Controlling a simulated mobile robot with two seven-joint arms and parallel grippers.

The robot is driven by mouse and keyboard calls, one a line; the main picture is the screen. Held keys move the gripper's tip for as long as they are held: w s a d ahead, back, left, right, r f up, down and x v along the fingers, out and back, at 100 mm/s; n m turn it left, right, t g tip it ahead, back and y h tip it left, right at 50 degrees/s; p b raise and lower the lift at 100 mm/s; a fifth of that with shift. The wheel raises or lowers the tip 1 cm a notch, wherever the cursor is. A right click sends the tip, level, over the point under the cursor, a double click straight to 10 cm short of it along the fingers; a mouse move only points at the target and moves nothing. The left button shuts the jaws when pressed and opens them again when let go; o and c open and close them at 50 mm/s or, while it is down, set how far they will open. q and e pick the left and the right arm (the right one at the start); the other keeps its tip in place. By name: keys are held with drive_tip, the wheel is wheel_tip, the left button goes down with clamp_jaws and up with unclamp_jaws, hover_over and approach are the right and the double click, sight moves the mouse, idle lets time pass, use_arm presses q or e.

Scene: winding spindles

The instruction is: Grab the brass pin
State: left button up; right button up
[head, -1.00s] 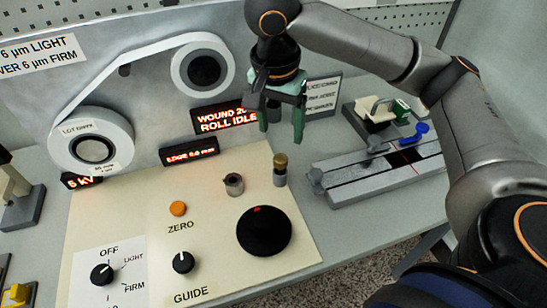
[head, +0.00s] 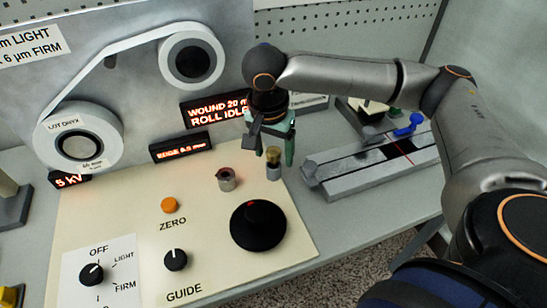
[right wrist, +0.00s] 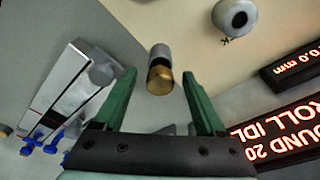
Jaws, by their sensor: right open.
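The brass pin (head: 273,156) has a gold-coloured top and stands in a grey metal holder (head: 274,172) at the right edge of the cream panel. It also shows in the right wrist view as a brass end (right wrist: 160,80), ahead of and between the fingertips. My right gripper (head: 275,155) has green fingers and is open. In the right wrist view its fingers (right wrist: 160,85) lie to either side of the pin with gaps, and no contact shows. My left gripper is not in view.
A grey empty socket (head: 226,179) and a large black knob (head: 258,225) are near the pin on the panel (head: 120,215). A grey slide fixture (head: 380,170) with a blue lever (head: 408,128) lies to the right. The lit display (head: 212,110) stands behind.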

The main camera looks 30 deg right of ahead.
clamp_jaws()
idle(0.5)
drive_tip(key=shift+r, duration=0.15)
